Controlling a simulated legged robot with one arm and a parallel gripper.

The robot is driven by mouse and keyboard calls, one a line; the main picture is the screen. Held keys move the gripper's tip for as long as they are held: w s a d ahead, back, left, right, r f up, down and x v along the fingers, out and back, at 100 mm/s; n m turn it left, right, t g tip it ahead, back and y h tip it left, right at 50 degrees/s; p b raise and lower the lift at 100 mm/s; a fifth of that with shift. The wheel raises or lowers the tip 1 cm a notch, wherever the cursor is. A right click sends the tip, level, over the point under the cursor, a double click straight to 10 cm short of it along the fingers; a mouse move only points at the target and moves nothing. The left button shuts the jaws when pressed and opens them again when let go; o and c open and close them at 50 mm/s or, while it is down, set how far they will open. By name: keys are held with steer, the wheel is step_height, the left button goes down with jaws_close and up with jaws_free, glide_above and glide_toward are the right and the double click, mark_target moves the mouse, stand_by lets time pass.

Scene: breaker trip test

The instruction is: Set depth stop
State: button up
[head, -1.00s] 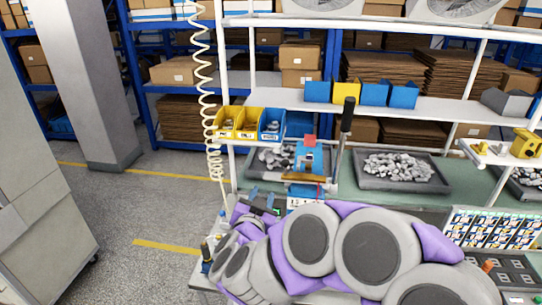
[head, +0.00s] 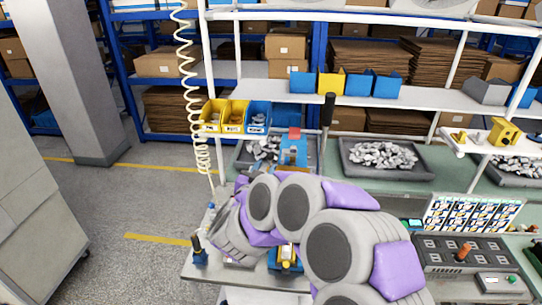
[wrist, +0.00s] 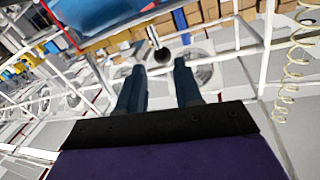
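A blue press-like device (head: 294,152) with a red top stands at the back of the bench in the head view. A tall black-handled lever (head: 328,108) rises beside it on the right. My arm hides the device's lower part. A depth stop cannot be picked out. In the wrist view, my gripper (wrist: 158,68) shows two dark blue fingers, apart, with nothing visibly held between them. A round black knob (wrist: 161,55) shows beyond the gap, and a blurred blue surface (wrist: 100,12) fills the top left. In the head view, my arm mostly hides the gripper.
A blue fixture with yellow parts (head: 286,260) sits at the bench's front. Grey trays of metal parts (head: 385,175) and yellow and blue bins (head: 235,115) stand behind. A dark panel with an orange knob (head: 463,252) is at right. A coiled hose (head: 188,90) hangs left.

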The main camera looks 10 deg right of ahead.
mark_target(268, 159)
steer(key=x, duration=0.6)
steer(key=shift+w+a+p, duration=0.15)
steer(key=shift+a+p, duration=0.15)
steer(key=shift+p, duration=0.05)
steer(key=shift+w+d, duration=0.25)
steer(key=shift+d, duration=0.1)
steer(key=shift+c, duration=0.2)
jaws_close()
